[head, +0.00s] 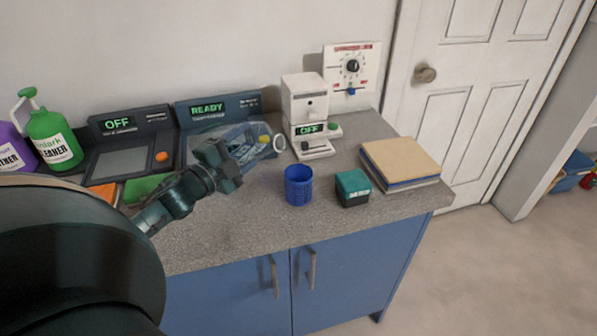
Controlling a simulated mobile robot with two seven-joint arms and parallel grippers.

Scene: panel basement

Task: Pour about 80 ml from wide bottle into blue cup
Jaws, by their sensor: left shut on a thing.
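The blue cup (298,187) stands upright on the grey counter, right of my left gripper. My left gripper (240,152) is shut on what looks like the wide bottle (262,149), a clear vessel. The bottle is tipped on its side, with a pale ring at its right end that looks like its mouth. That end is up and left of the cup, apart from it in the picture. My gripper hides part of the bottle. I cannot make out the liquid level or any stream. My right gripper is not in view.
A dark green box (352,188) stands close right of the cup, with a stack of books (400,164) beyond. A white machine (306,112) stands behind the cup. Consoles (120,123) and a green cleaner bottle (54,138) are at left. The counter's front strip is clear.

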